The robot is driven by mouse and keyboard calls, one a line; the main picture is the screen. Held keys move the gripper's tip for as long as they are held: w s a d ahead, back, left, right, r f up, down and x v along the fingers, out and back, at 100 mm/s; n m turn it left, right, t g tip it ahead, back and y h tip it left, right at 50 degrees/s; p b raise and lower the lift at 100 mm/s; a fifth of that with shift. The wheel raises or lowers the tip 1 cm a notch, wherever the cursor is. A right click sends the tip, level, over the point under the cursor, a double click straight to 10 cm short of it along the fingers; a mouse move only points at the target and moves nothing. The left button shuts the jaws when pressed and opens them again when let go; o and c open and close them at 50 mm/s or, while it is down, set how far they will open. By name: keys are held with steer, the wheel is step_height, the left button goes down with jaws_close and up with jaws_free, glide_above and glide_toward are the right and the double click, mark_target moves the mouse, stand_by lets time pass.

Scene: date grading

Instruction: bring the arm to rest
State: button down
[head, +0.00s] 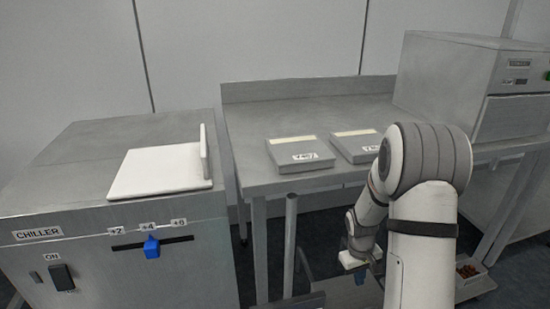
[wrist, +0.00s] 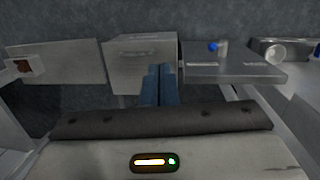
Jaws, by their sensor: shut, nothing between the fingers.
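My gripper (wrist: 158,86) shows in the wrist view with its two blue fingers together and nothing between them. In the head view my gripper (head: 360,276) hangs low, pointing down, in front of the steel table (head: 300,93) and below its top. My arm is folded at the right of the head view and hides part of the table's front edge. The gripper looks apart from the table.
The chiller (head: 90,240) stands at left with a blue slider (head: 151,247) and a white lid (head: 160,170). Two grey boxes (head: 300,165) (head: 356,158) lie on the table. A steel machine (head: 460,95) stands at right. A tray of brown dates (head: 477,285) sits low at right.

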steer(key=s+a+r+m+t+p, duration=0.1)
steer(key=s+a+r+p, duration=0.15)
steer(key=r, duration=0.55)
steer(key=s+a+r+p, duration=0.1)
steer(key=s+r+p, duration=0.2)
steer(key=r, duration=0.5)
steer(key=s+a+r+m+t+p, duration=0.1)
steer(key=s+r+p, duration=0.1)
steer(key=r, duration=0.6)
steer(key=s+a+r+p, duration=0.2)
steer(key=s+r+p, duration=0.1)
steer(key=s+r, duration=0.3)
steer(key=s+a+r+m+t+y+p, duration=0.1)
steer(key=s+a+r+p, duration=0.2)
steer(key=s+r, duration=0.3)
step_height(320, 180, up, 3)
steer(key=shift+s+r+p, duration=0.15)
steer(key=shift+s+p, duration=0.1)
steer(key=shift+p, duration=0.4)
